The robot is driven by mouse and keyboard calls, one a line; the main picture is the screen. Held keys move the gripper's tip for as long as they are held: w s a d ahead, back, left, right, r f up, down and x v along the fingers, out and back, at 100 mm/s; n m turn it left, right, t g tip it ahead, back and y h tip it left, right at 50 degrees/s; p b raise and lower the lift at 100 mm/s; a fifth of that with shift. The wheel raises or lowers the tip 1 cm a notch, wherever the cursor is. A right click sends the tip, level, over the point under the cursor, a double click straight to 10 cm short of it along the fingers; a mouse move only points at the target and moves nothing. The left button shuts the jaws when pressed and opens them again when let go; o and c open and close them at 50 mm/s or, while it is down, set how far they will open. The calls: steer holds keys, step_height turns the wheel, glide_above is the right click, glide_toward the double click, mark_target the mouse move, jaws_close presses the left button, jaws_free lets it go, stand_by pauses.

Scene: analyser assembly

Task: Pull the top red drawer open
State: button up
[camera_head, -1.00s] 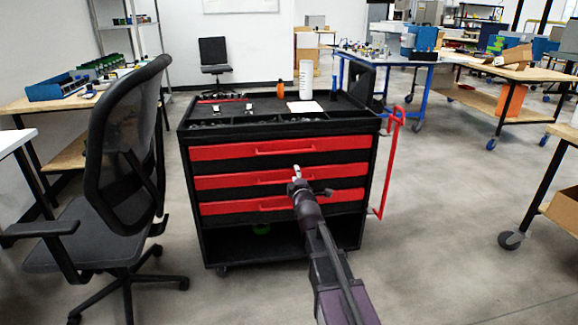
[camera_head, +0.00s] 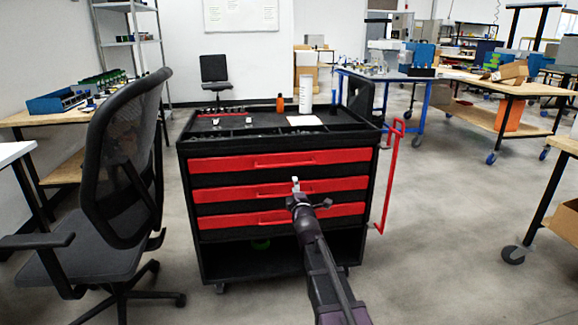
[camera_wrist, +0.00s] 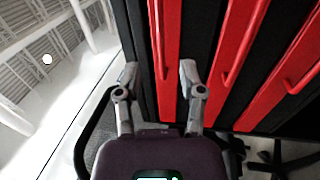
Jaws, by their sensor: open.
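The top red drawer (camera_head: 225,164) is shut in the front of a black tool cart, with a red bar handle (camera_head: 284,161) across its middle. In the wrist view the picture is turned sideways, and the top drawer (camera_wrist: 172,30) is the leftmost red strip. My gripper (camera_head: 296,184) is in front of the cart; in the head view it overlaps the second drawer, just below the top handle. In the wrist view my gripper (camera_wrist: 158,78) is open and empty, its fingers either side of the top drawer's strip. I see no contact with the handle.
Two more red drawers, the second (camera_head: 225,194) and the third (camera_head: 230,221), are shut below. A red side handle (camera_head: 390,180) sticks out at the cart's right. An office chair (camera_head: 125,190) stands close at left. Bottles and a paper lie on top.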

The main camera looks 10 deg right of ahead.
mark_target(289, 165)
steer(key=w, duration=0.4)
steer(key=w+r+p, duration=0.1)
steer(key=w, duration=0.3)
steer(key=w+r+p, duration=0.1)
steer(key=w, duration=0.3)
steer(key=shift+w+r, duration=0.2)
steer(key=shift+w, duration=0.05)
jaws_close()
